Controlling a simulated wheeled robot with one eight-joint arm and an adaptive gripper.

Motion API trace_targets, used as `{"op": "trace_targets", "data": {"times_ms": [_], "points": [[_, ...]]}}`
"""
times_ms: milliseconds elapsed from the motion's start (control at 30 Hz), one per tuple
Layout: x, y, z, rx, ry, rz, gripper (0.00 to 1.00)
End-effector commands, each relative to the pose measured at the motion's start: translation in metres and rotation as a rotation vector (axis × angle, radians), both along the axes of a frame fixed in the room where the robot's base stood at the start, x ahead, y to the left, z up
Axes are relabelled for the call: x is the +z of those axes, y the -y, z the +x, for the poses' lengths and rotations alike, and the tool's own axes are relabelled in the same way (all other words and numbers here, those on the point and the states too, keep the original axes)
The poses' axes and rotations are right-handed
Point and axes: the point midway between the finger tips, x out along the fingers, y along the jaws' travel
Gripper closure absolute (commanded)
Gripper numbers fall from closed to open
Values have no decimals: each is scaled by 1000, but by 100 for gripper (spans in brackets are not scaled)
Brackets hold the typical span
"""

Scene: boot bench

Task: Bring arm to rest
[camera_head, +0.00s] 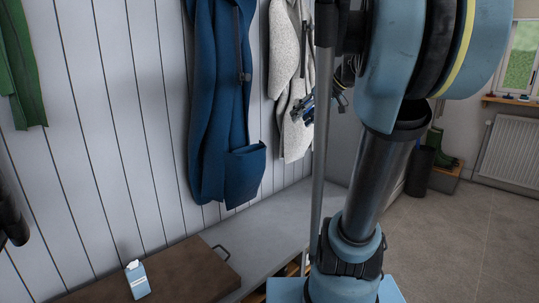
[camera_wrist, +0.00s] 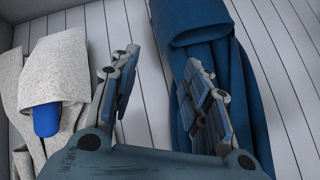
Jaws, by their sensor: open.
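My gripper (camera_wrist: 158,95) is open in the wrist view, with its two fingers well apart and nothing between them but the white plank wall. It is in front of the hanging coats. In the head view a small part of my gripper (camera_head: 322,103) shows beside the light coat, mostly hidden behind my own arm. My blue and black arm fills the right middle of the head view.
A blue coat (camera_head: 222,100) and a light woolly coat (camera_head: 287,75) hang on the wall. A bench (camera_head: 275,225) runs below, with a brown board (camera_head: 190,272) and a small blue-white carton (camera_head: 138,280).

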Motion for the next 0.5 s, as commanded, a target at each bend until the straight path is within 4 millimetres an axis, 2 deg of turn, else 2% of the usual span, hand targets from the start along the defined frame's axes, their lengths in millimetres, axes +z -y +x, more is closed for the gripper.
{"op": "trace_targets", "data": {"times_ms": [33,100,267,500], "points": [[-23,-3,-20,-13,-39,-31,57],[-53,-2,-45,-44,-97,-77,57],[-123,7,-101,-128,-209,-192,57],[-219,37,-176,-285,-319,-369,57]]}}
